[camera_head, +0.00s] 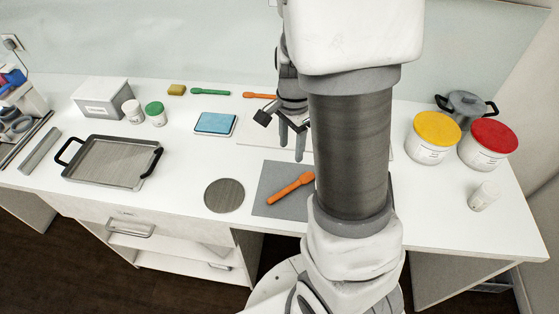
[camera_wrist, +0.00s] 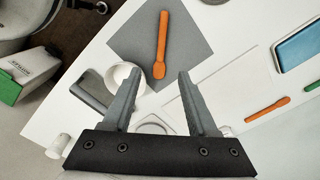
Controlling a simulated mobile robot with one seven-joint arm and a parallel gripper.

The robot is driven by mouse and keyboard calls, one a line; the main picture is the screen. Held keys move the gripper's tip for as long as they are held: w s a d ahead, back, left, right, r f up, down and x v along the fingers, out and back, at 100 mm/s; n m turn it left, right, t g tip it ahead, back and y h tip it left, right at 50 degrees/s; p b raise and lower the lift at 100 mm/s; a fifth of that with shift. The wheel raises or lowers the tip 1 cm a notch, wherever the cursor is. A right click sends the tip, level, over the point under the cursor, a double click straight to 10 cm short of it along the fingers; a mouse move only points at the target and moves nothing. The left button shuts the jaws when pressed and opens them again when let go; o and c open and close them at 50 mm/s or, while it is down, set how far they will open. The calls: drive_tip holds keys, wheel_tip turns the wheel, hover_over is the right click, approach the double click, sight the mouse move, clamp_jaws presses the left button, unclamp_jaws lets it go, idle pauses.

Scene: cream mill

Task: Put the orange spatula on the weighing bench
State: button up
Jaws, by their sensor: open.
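An orange spatula (camera_head: 291,189) lies on a grey mat (camera_head: 268,181) near the front edge of the white bench top (camera_head: 180,183); my arm hides part of the mat. The spatula (camera_wrist: 161,45) shows whole in the wrist view, beyond my fingertips. A second orange utensil (camera_head: 259,96) lies at the back of the bench and shows at the right of the wrist view (camera_wrist: 267,108). My gripper (camera_head: 291,152) is open and empty above the bench, behind the mat. Its two fingers (camera_wrist: 160,74) stand apart. I cannot tell which surface is the weighing bench.
A white cup (camera_wrist: 127,76) stands near my left finger in the wrist view. A dark tray (camera_head: 108,161), blue pad (camera_head: 214,123) and round plate (camera_head: 224,195) lie to the left. Yellow-lidded (camera_head: 433,140) and red-lidded (camera_head: 487,145) tubs and a pot (camera_head: 466,107) stand right.

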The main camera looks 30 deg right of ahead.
drive_tip(key=b, duration=0.1)
hover_over(288, 188)
drive_tip(key=f, duration=1.1)
drive_tip(key=shift+s, duration=0.3)
drive_tip(key=shift+w+f, duration=0.15)
drive_tip(key=shift+f, duration=1.45)
drive_tip(key=shift+w+f, duration=0.1)
drive_tip(key=shift+f, duration=1.5)
drive_tip(key=shift+c, duration=0.3)
clamp_jaws()
